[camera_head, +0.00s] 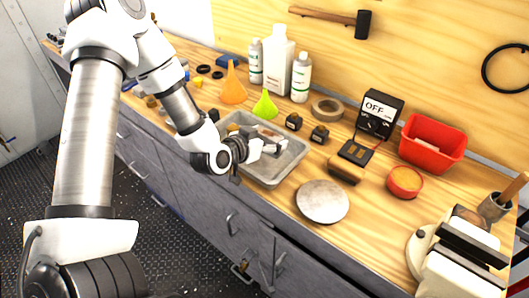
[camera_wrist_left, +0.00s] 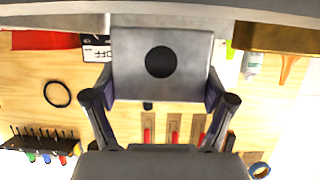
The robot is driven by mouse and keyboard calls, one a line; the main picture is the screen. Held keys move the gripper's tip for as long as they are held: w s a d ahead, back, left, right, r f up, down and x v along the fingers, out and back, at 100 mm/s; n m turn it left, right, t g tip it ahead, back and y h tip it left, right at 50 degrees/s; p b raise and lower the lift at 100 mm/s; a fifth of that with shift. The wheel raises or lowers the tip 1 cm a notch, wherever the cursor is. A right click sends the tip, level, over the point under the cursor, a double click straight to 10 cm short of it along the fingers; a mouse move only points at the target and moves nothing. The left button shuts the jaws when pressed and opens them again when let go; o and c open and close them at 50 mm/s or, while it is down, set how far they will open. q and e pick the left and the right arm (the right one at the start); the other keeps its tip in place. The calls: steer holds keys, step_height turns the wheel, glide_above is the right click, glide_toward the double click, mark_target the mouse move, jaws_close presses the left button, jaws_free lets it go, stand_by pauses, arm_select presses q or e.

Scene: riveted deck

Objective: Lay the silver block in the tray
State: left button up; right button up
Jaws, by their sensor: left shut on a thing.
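My left gripper (camera_head: 262,146) is over the grey metal tray (camera_head: 268,174) and shut on the silver block (camera_head: 273,148). The block is small and partly hidden by the fingers in the head view. In the left wrist view the silver block (camera_wrist_left: 135,72) shows a grey face with a round black spot, with a finger of my left gripper (camera_wrist_left: 160,98) on each side. Whether the block touches the tray floor cannot be told. My right gripper is not in view.
A green funnel (camera_head: 265,104) and several bottles stand behind the tray. Two small dark blocks (camera_head: 294,121) (camera_head: 319,134) lie right of it. A round metal plate (camera_head: 322,201) lies at the front. A red bin (camera_head: 433,143) and a vise (camera_head: 462,255) are farther right.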

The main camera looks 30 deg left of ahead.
arm_select(q)
step_height(320, 180, down, 4)
steer(key=shift+s+f, duration=0.1)
steer(key=shift+s, duration=0.05)
steer(key=shift+f, duration=0.25)
steer(key=o, duration=1.4)
steer(key=shift+f, duration=0.1)
